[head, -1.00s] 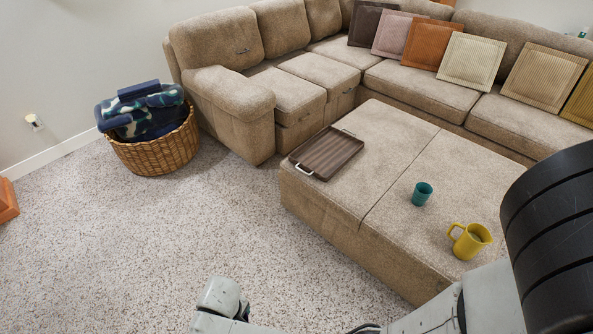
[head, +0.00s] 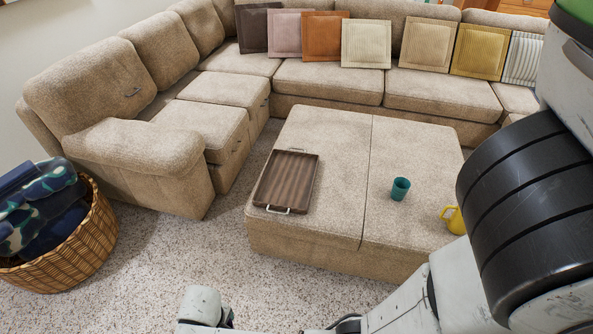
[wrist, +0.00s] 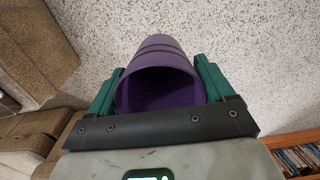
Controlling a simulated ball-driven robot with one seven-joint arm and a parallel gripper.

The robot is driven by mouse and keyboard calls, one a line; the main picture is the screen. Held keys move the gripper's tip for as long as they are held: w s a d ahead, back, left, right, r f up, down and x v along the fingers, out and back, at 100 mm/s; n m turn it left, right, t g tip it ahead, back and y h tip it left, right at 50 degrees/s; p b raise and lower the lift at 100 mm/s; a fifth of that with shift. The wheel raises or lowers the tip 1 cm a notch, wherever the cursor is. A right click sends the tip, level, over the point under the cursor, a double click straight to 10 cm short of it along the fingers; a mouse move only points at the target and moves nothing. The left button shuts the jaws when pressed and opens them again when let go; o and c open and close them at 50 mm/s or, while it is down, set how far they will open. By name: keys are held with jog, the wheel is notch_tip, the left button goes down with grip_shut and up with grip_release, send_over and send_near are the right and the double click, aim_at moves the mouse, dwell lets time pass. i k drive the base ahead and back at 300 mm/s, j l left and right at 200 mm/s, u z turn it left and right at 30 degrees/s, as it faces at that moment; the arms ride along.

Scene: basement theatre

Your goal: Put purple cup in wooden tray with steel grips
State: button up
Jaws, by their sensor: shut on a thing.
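In the wrist view a purple cup (wrist: 160,55) is held between the two green fingers of my gripper (wrist: 158,85). My gripper is shut on it, and the cup's open mouth faces the camera. The cup and gripper are not in the head view. The wooden tray (head: 287,178) is dark brown with steel grips at its two ends. It lies empty on the left part of the beige ottoman (head: 335,135), apart from the cup.
A teal cup (head: 400,189) and a yellow pitcher (head: 454,219), partly hidden by my arm, stand on the ottoman's right part. A beige sectional sofa (head: 165,148) surrounds the back and left. A wicker basket (head: 75,250) with blankets stands left. Speckled floor is clear in front.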

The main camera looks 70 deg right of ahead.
aim_at(284, 191)
jog(key=i+l+z, duration=0.1)
jog(key=z, duration=0.35)
jog(key=i+z, duration=0.3)
jog(key=z, duration=0.15)
jog(key=i+z, duration=0.2)
jog(key=z, duration=0.25)
jog(key=i+j+z, duration=0.15)
jog(key=z, duration=0.3)
